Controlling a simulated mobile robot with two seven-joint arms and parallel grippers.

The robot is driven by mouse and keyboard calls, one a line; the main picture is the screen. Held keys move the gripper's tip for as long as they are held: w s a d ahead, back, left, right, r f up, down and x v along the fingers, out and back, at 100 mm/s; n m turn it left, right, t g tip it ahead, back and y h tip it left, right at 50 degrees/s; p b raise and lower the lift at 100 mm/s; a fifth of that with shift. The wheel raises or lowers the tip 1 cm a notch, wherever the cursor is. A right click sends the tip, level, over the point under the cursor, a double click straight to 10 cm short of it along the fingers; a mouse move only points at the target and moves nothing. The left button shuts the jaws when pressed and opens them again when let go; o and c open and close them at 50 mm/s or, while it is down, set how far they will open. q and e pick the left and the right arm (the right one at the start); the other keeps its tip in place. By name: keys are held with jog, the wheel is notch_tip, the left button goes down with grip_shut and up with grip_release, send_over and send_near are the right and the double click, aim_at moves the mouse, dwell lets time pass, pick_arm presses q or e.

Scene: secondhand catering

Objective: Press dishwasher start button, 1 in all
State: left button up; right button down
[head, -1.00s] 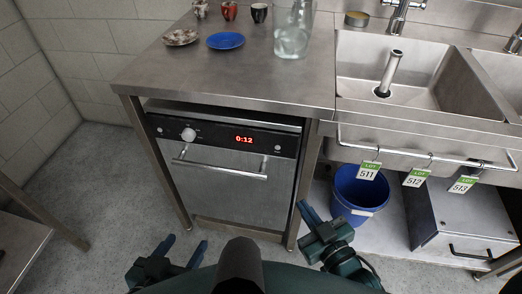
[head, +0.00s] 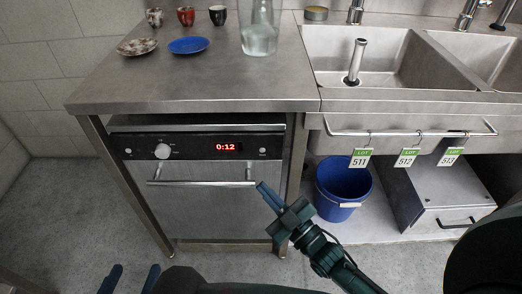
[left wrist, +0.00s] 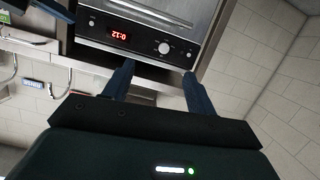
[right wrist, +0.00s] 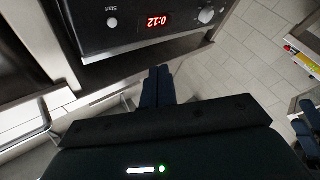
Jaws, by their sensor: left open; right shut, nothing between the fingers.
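The dishwasher (head: 209,205) stands under the steel counter with its door shut. Its black panel carries a knob (head: 162,151), a red display (head: 226,147) reading 0:12 and a small round start button (head: 262,151) at the right end. The right wrist view shows this start button (right wrist: 112,22) with the label "Start" beside it. My right gripper (head: 262,188) is shut and empty, in front of the door's right side, below the button and apart from it. My left gripper (head: 133,279) is open and empty, low in front of the dishwasher. The left wrist view shows its spread fingers (left wrist: 158,76).
A bar handle (head: 202,183) crosses the door near my right gripper. A blue bucket (head: 342,190) stands to the right, under the sink rail with its hanging lot tags. A glass jar (head: 260,38), plates and cups are on the counter. The floor at left is clear.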

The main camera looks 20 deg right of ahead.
pick_arm(q)
jog(key=shift+f, duration=0.1)
pick_arm(e)
jog(key=shift+w, duration=0.1)
pick_arm(q)
jog(key=shift+m+g, duration=0.4)
jog(key=shift+m, duration=0.4)
jog(key=f+b, duration=0.1)
jog(key=d+f+b, duration=0.1)
jog(key=w+f+b, duration=0.1)
jog(key=f, duration=0.1)
jog(key=shift+d+b, duration=0.3)
jog(key=shift+d, duration=0.1)
pick_arm(e)
send_near(262, 150)
jog(key=w+a, duration=0.1)
jog(key=w+a+r, duration=0.1)
jog(key=a, duration=0.1)
jog(key=w+a+r, duration=0.1)
jog(key=w, duration=0.1)
jog(key=shift+a, duration=0.25)
pick_arm(q)
jog(key=shift+s+a+f, duration=0.1)
jog(key=shift+w, duration=0.2)
pick_arm(e)
jog(key=shift+w, duration=0.15)
